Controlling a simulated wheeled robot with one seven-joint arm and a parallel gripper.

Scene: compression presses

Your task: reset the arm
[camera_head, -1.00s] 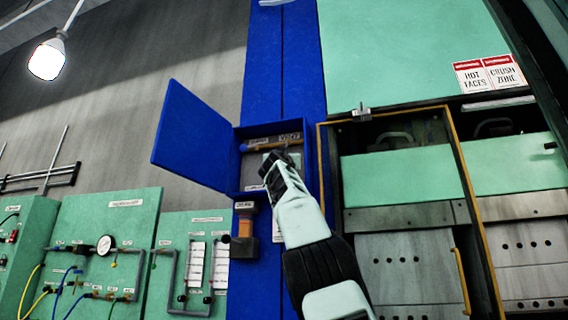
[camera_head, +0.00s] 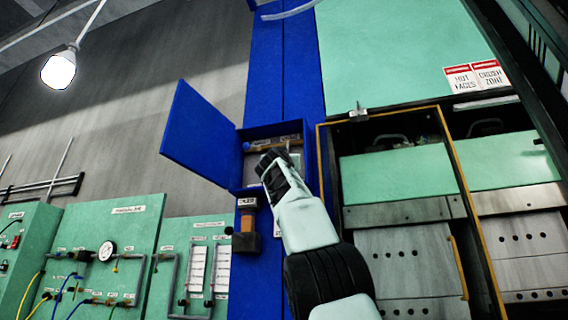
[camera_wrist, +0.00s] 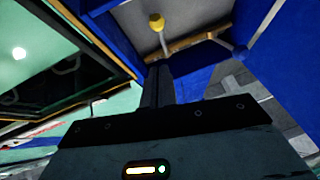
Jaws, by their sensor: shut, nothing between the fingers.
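My arm reaches up from the bottom of the head view, and my gripper (camera_head: 270,158) is in front of the open blue box (camera_head: 240,165) on the blue column. Its fingers show shut in the wrist view (camera_wrist: 159,68), with nothing seen between them. A yellow-tipped rod (camera_wrist: 157,24) shows beyond the fingertips, apart from them. The blue door (camera_head: 202,130) of the box stands open to the left. My gripper hides part of the box's inside.
The press (camera_head: 400,212) with its yellow-edged frame is close to the right of my arm. Below the box, an orange and dark fitting (camera_head: 247,225) juts from the column. Green panels (camera_head: 130,235) with a gauge and hoses stand at left.

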